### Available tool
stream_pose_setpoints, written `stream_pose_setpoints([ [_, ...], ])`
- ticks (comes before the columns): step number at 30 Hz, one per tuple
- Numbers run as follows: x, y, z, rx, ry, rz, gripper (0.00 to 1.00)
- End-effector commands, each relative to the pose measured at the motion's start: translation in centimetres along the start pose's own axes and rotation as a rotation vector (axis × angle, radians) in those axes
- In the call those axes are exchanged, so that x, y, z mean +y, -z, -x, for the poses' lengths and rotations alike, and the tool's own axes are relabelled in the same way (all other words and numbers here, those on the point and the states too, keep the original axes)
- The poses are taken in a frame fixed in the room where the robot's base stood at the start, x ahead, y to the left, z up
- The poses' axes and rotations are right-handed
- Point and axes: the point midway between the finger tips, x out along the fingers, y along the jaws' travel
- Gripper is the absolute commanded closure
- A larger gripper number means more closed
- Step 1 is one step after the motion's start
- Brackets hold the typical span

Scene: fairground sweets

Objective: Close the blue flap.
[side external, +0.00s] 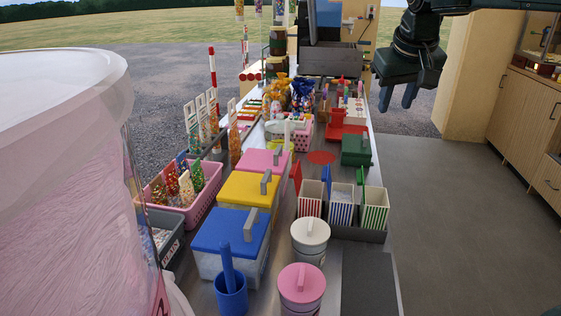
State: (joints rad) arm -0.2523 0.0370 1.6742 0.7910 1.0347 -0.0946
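A red flap (296,177) and a green flap (361,172) also stand up beside the blue one. Lidded tubs with pink, yellow and blue lids (229,232) stand to the left. White and pink canisters (302,285) stand in front. A dark green box (356,150) sits behind.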

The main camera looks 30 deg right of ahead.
Motion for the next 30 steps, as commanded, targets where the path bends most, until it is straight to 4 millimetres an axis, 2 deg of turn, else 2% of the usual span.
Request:
stream_pose_setpoints([
  [12,2.8,-3.0,0.9,0.02,0.051,0.066,0.65],
  [30,5.5,-8.4,1.5,0.046,0.13,0.159,0.65],
])
